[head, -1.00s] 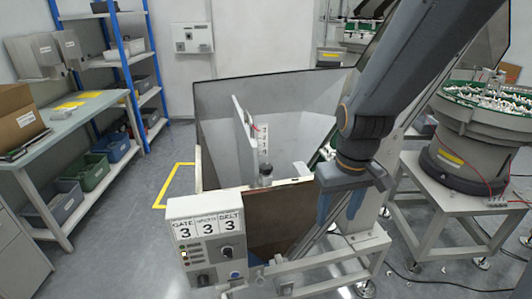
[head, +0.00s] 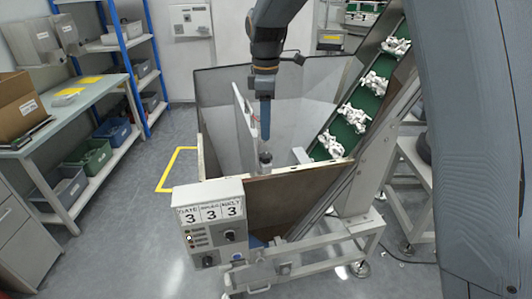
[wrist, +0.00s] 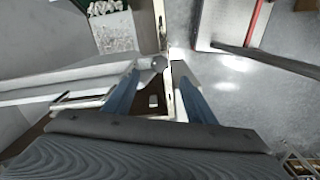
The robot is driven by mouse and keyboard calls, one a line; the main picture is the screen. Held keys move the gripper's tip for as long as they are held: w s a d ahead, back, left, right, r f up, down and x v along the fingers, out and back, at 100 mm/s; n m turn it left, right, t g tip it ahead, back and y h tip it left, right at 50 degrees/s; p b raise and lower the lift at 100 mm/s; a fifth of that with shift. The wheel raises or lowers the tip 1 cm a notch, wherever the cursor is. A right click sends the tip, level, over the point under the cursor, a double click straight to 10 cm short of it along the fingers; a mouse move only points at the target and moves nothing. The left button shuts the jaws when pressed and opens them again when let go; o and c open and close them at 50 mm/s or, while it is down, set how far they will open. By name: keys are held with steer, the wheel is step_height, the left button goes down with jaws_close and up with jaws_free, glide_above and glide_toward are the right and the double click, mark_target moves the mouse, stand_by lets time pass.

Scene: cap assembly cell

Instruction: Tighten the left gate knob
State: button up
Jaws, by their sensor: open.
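A dark round gate knob (head: 265,157) sits at the front wall of the hopper, at the foot of the upright white gate plate (head: 244,117). My gripper (head: 265,138) points straight down just above this knob, with a small gap. In the head view its fingers overlap edge-on. The wrist view shows my gripper (wrist: 158,80) with its two blue fingers apart and nothing between the tips but the view below. A grey round knob top (wrist: 159,63) shows just beyond the fingertips. I cannot make out a second gate knob.
The hopper wall (head: 290,195) lies below my gripper. A green inclined conveyor (head: 352,118) carrying white parts rises to the right. A bench (head: 70,115) stands at the left.

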mark_target(266, 155)
steer(key=shift+f+b, duration=3.25)
steer(key=shift+f, duration=1.55)
steer(key=c, duration=1)
steer(key=shift+c, duration=0.2)
steer(key=shift+m, duration=0.3)
steer(key=m+p, duration=0.2)
steer(key=m, duration=0.4)
steer(key=shift+p, duration=0.3)
steer(key=m+p, duration=0.1)
steer(key=m, duration=0.4)
steer(key=shift+m, duration=0.4)
steer(key=shift+p, duration=0.3)
